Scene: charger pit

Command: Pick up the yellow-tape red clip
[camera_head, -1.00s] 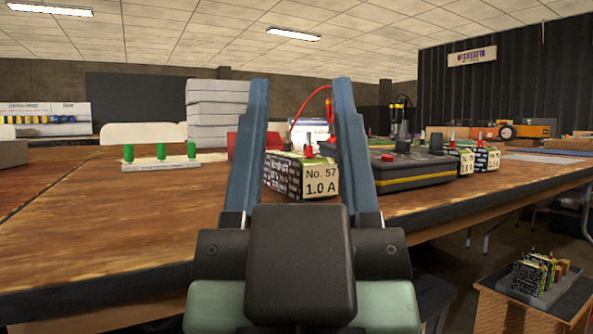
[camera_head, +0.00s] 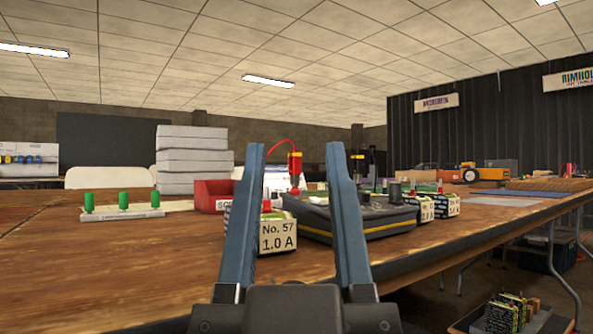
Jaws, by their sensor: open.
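The red clip with a yellow tape band (camera_head: 295,163) stands upright behind the charger's near-left corner, with a red wire arching from it to the left. In the picture it shows between the two blue fingers of my gripper (camera_head: 296,148). The fingers are wide apart with nothing held, and the gripper is nearer the camera than the clip. I cannot tell whether the clip touches a post or the charger. The clip's lower end is partly hidden by the charger (camera_head: 375,222).
The "No. 57 1.0 A" battery (camera_head: 278,237) sits close behind the left finger. A black clip (camera_head: 358,165) stands behind the right finger. Other batteries (camera_head: 447,206) are right of the charger. A red bin (camera_head: 212,195) and green-capped rack (camera_head: 123,206) are left. The left front table (camera_head: 110,275) is clear.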

